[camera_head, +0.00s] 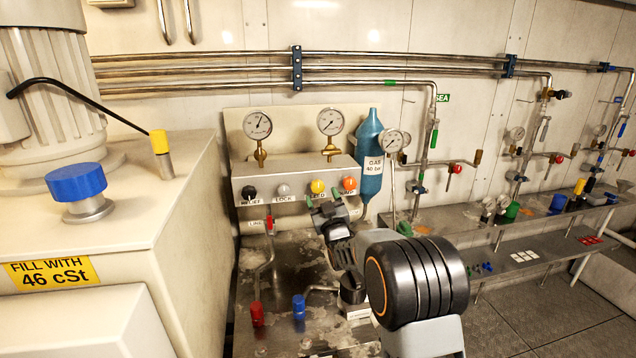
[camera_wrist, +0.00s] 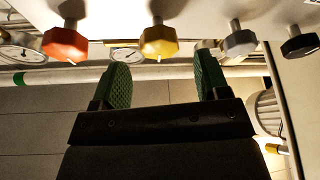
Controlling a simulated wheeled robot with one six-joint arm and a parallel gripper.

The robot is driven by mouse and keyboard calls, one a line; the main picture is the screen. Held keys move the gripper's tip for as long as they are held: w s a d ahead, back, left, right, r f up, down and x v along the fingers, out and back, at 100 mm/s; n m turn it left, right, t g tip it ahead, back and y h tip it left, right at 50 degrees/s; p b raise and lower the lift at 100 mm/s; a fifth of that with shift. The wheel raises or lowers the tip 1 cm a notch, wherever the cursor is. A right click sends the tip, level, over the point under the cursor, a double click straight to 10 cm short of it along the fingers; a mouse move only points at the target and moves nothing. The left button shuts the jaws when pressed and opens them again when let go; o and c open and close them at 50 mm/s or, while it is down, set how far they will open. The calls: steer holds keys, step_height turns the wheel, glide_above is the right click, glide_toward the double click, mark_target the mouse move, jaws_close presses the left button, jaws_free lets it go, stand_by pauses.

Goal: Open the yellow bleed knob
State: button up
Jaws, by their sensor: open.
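The yellow bleed knob (camera_head: 317,186) is third from the left in the row of knobs on the grey manifold block (camera_head: 290,172). In the wrist view the yellow knob (camera_wrist: 158,42) is faceted and sits just above the gap between my fingertips. My gripper (camera_wrist: 163,72) is open and empty, with green pads either side of that gap. No contact between pads and knob shows. In the head view my gripper (camera_head: 323,197) is close in front of the block, just below the yellow knob, and covers part of the labels there.
Orange (camera_head: 349,184), grey (camera_head: 283,190) and black (camera_head: 249,192) knobs flank the yellow one closely. Gauges (camera_head: 257,125) stand above the block. A blue gas cylinder (camera_head: 370,150) is to its right. Red (camera_head: 257,314) and blue (camera_head: 299,306) handles stand below.

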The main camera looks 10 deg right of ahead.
mark_target(318, 189)
steer(key=shift+p+x, duration=0.65)
steer(key=shift+x, duration=1.95)
steer(key=shift+c, duration=0.3)
